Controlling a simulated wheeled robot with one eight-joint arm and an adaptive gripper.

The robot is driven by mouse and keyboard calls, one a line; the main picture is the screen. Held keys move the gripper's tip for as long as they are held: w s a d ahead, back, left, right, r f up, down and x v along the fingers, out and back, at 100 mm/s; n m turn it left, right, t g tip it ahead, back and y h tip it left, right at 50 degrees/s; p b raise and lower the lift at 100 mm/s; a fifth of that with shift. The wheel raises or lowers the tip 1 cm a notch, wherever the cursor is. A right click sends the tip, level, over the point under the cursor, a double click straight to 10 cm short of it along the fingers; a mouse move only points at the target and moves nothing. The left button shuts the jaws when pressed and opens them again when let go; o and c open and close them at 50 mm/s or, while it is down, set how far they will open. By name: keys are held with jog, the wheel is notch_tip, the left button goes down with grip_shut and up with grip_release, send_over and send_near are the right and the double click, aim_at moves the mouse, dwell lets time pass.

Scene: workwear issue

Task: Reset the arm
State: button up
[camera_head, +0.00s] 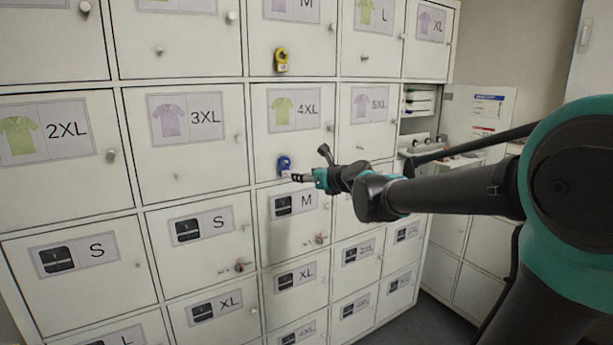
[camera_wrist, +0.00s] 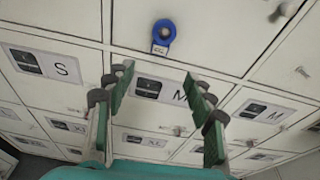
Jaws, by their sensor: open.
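My gripper (camera_head: 300,178) is at the end of my extended arm, in front of the locker wall (camera_head: 255,95) near the 4XL door (camera_head: 262,150). In the wrist view my gripper (camera_wrist: 158,82) is open, with its two green-padded fingers apart and nothing between them. A blue padlock-like ring (camera_head: 284,163) with a pale tag hangs at the lower part of the 4XL door, close to the fingertips in the head view. The blue ring (camera_wrist: 163,33) shows beyond and above the fingertips in the wrist view. I cannot tell whether the fingers touch the door.
A yellow ring lock (camera_head: 282,58) hangs on a door above. Small round knobs (camera_head: 111,156) stick out from many doors, and a key-like item (camera_head: 240,266) is on the lower S door. An open shelf with stacked items (camera_head: 418,100) is right of the lockers. Grey floor shows lower right.

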jog(key=s+d+f+n+g+h, duration=0.4)
jog(key=s+d+f+n, duration=0.7)
jog(key=s+f+n, duration=0.3)
jog(key=s+d+f+n+g+h, duration=0.4)
jog(key=s+d+f+n, duration=0.8)
jog(key=f, duration=0.7)
jog(key=s+n, duration=0.2)
jog(key=s, duration=0.1)
jog(key=shift+n+g+h, duration=0.3)
jog(key=shift+n, duration=0.1)
